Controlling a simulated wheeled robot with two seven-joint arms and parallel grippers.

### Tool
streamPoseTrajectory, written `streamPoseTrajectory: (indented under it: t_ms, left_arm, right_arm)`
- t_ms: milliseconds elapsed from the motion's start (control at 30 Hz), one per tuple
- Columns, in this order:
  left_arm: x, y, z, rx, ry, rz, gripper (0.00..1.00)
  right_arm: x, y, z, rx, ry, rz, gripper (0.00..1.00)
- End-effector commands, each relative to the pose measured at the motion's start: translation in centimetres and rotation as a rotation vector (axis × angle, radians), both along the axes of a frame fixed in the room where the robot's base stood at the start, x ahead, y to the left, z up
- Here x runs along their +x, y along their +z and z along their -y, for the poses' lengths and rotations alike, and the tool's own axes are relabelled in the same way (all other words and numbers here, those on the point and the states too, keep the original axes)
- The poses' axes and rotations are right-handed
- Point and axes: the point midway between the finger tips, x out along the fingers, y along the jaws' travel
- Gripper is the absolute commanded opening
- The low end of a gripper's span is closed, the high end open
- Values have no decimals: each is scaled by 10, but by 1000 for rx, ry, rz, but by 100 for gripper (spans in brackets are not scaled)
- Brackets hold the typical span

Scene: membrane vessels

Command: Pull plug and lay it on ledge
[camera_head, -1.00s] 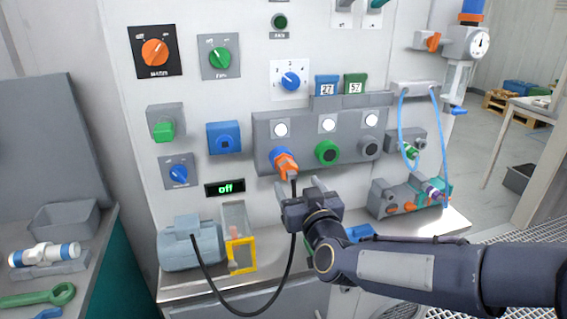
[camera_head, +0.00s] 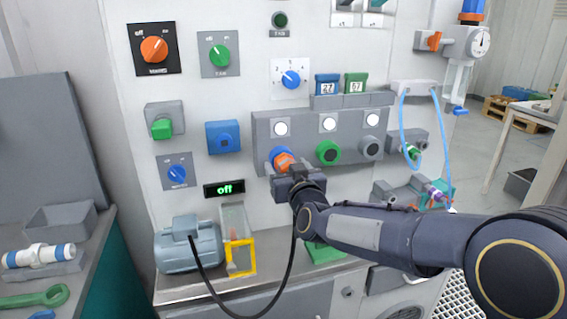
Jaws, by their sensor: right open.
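The orange plug (camera_head: 284,162) sits in the blue-ringed socket (camera_head: 274,154) at the left of the grey socket panel. My right gripper (camera_head: 288,176) is open right at the plug and hides its lower part. I cannot tell whether the fingers touch it. A black cable (camera_head: 290,262) hangs down from there and loops left to the grey-blue motor (camera_head: 190,246) on the ledge (camera_head: 205,288). My left gripper is not in view.
A yellow-framed clear box (camera_head: 240,255) stands beside the motor on the ledge. A green flat item (camera_head: 325,253) lies on the ledge below my right arm. Green (camera_head: 328,152) and black (camera_head: 370,147) sockets sit right of the plug. The display (camera_head: 224,189) reads "off".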

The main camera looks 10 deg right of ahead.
Motion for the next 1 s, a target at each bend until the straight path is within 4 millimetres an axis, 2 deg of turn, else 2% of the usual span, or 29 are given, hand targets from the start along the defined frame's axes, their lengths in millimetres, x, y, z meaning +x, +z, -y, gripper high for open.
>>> streamPoseTrajectory:
  t_ms: [933, 1000]
  left_arm:
    - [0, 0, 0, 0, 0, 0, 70]
    - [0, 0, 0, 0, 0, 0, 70]
  right_arm:
    - [0, 0, 1, 0, -1, 0, 67]
    - [0, 0, 0, 0, -1, 0, 58]
